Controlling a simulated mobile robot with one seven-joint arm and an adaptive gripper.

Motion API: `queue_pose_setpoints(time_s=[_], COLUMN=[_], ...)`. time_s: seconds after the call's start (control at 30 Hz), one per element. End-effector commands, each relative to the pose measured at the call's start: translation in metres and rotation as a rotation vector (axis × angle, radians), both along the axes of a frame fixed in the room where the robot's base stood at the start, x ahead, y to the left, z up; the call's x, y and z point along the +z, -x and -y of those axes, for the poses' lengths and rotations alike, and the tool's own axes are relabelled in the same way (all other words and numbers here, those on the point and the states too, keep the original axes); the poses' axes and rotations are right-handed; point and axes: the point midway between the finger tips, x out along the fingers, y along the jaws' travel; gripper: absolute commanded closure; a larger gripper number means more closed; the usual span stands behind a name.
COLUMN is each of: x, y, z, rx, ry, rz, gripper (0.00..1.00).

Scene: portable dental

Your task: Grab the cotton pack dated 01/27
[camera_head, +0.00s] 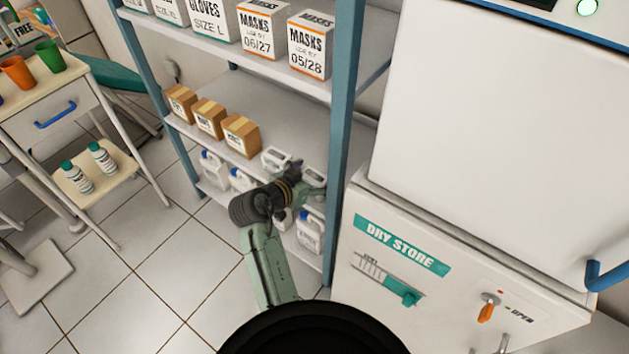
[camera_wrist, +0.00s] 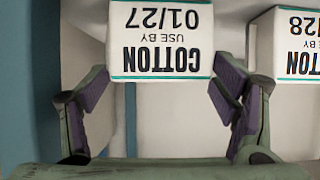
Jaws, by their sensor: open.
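The cotton pack dated 01/27 (camera_wrist: 160,45) is a white box with black print and a teal edge, shown upside down in the wrist view. My gripper (camera_wrist: 158,92) is open in front of it, with one finger near each side of its lower picture edge. Nothing is held between the fingers. In the head view my gripper (camera_head: 311,181) is at the right end of the middle shelf and partly covers a white pack there, so its print cannot be read.
Another cotton pack (camera_wrist: 299,45) ending in 28 stands to the right in the wrist view, with a gap between. Brown boxes (camera_head: 240,136) stand further left on the shelf. A blue shelf post (camera_head: 343,140) rises close right of my gripper. White jugs (camera_head: 309,232) stand below.

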Motion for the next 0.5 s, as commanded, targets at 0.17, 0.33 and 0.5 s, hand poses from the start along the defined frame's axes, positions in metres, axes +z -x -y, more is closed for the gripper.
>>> queue_pose_setpoints(time_s=[0.17,0.33,0.5], x=[-0.0039,-0.004,-0.0041], y=[-0.0063,-0.0061,-0.0059], z=[0.0053,0.0049,0.0046], rx=[-0.001,0.0,0.0], ry=[0.0,0.0,-0.001], rz=[0.001,0.001,0.001], gripper=[0.2,0.21,0.32])
